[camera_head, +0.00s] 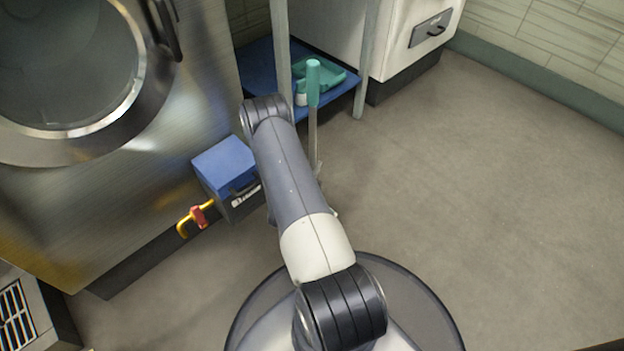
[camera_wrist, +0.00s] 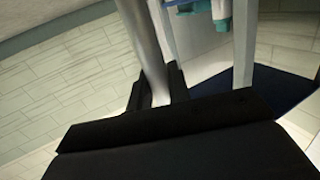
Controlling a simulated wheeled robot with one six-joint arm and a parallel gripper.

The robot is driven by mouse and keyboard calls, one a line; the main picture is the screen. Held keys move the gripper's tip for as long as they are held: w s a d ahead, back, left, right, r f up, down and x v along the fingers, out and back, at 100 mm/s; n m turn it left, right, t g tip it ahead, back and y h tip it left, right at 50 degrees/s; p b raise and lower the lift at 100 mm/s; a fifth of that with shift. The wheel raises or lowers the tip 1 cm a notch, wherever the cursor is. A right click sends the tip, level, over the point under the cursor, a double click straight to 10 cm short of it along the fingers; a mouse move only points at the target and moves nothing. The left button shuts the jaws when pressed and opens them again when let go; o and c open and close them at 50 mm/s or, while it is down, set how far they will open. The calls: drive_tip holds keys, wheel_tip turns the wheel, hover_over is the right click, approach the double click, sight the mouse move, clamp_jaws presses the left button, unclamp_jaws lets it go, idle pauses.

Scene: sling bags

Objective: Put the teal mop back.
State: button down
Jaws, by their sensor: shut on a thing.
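The teal mop shows in the head view as a teal grip (camera_head: 313,82) on a thin grey shaft, standing nearly upright just right of my arm. Its lower end is hidden behind my arm. In the wrist view a grey shaft (camera_wrist: 146,45) runs down between the dark fingers of my gripper (camera_wrist: 158,88), which is shut on it. The fingertips are hidden by my arm in the head view.
A blue shelf (camera_head: 258,68) with grey posts stands behind the mop and holds a teal item (camera_head: 325,72). A blue-lidded box (camera_head: 224,160) and a yellow pipe with a red handle (camera_head: 198,214) are at left, beside the steel machine (camera_head: 190,100). Floor at right is clear.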

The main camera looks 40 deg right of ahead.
drive_tip(key=shift+f+b, duration=0.75)
drive_tip(key=shift+f, duration=1)
drive_tip(key=shift+f, duration=0.1)
drive_tip(key=c, duration=1.3)
unclamp_jaws()
